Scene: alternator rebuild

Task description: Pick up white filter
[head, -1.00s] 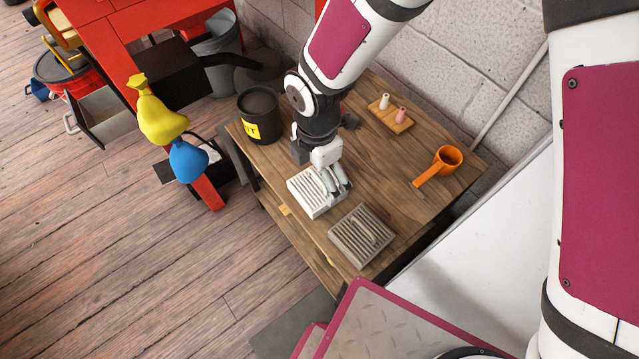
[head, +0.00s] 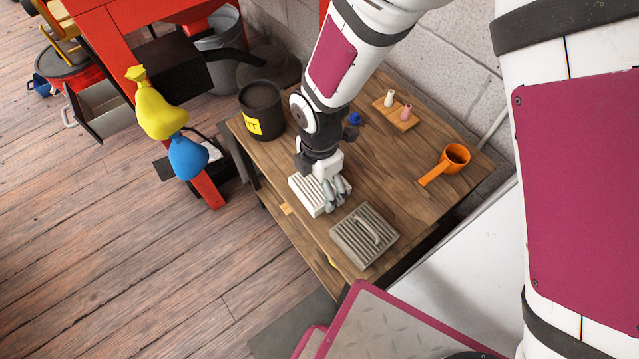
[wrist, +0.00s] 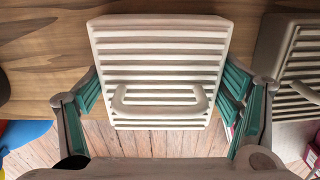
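The white filter (head: 304,195) is a slatted square block lying at the front left edge of the wooden workbench. In the wrist view the white filter (wrist: 160,72) fills the middle, with its loop handle toward the bottom. My gripper (head: 337,194) is over its right part and hides some of it in the head view. In the wrist view the fingers are spread wide, one on each side of the filter, with the handle between them. I cannot tell whether the fingers touch the filter's sides.
A grey filter (head: 364,237) with a similar handle lies close to the right. The workbench (head: 395,155) also holds a black tub (head: 261,112), an orange cup with handle (head: 447,163), a small wooden tray (head: 394,114) with two pegs, and a blue item (head: 354,118).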

